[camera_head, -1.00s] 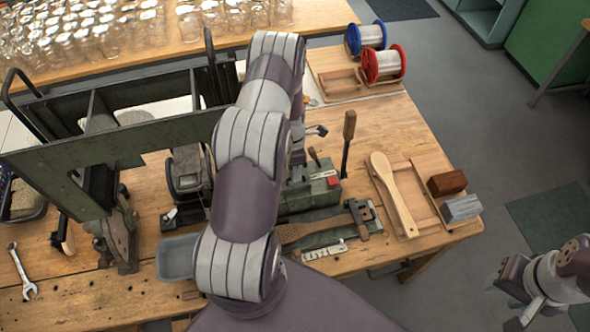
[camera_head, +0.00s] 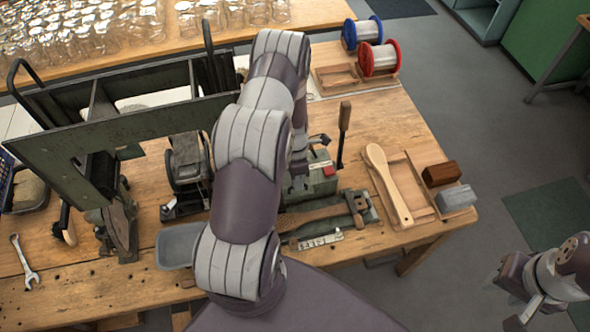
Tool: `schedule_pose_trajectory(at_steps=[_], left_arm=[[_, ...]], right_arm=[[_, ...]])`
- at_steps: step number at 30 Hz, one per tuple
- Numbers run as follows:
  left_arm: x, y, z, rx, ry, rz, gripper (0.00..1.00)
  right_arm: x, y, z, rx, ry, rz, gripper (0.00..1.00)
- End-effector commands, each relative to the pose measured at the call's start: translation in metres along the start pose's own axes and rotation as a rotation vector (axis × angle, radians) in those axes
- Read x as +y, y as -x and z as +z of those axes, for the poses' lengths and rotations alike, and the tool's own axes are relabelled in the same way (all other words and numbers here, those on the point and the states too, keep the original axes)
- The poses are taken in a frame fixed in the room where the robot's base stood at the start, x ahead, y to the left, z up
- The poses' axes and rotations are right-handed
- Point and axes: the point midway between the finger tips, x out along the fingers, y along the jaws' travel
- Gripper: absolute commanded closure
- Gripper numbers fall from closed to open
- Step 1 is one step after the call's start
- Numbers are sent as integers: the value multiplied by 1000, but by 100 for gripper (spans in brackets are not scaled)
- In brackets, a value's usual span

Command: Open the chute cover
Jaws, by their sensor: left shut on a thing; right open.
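A green machine (camera_head: 318,186) with a red button stands on the bench, partly behind my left arm. My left wrist (camera_head: 299,150) is over the machine's left part. My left gripper is hidden behind this arm. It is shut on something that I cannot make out. A small dark part (camera_head: 319,139) sticks out just right of the wrist; I cannot tell whether it belongs to the machine or the gripper. I cannot pick out the chute cover for certain. My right gripper (camera_head: 510,304) is open and empty at the lower right, above the floor, away from the bench.
A wooden-handled lever (camera_head: 344,118) rises behind the machine. A wooden paddle (camera_head: 387,182) and two blocks lie to its right. A dark green frame (camera_head: 130,128) stands at the left. A grey tray (camera_head: 178,247) and a wrench (camera_head: 24,262) lie in front. The right side is open floor.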

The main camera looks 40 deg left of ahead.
Motion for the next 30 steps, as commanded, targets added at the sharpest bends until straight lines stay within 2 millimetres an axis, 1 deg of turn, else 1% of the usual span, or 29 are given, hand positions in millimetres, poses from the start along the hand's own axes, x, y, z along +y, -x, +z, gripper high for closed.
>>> schedule_pose_trajectory(at_steps=[1, 11, 12, 13, 14, 22, 25, 28, 30], left_arm=[[-1, 3, 0, -1, -1, 3, 100], [-2, 3, 1, -3, -1, 5, 100], [-2, 3, 1, -3, -1, 5, 79], [-3, 3, 1, -2, -1, 5, 70], [-3, 3, 1, -2, -1, 4, 63], [-3, 2, 1, -2, 0, 3, 63], [-2, 7, 1, -3, 0, 5, 63], [-2, 23, 1, -4, 0, 8, 63], [-2, 40, 1, -5, -1, 9, 63]], right_arm=[[0, 1, 0, 0, 0, 0, 57], [0, 2, 0, 0, 0, 0, 57], [0, 2, 0, 0, 0, 0, 57], [0, 1, 0, 0, 0, 0, 57], [0, 1, 0, 0, 0, 0, 57], [0, 1, 0, 0, 0, 0, 57], [0, -2, 0, 0, 0, 0, 57], [0, -9, 1, 0, 0, 0, 57], [0, -16, 2, 0, 0, 0, 57]])
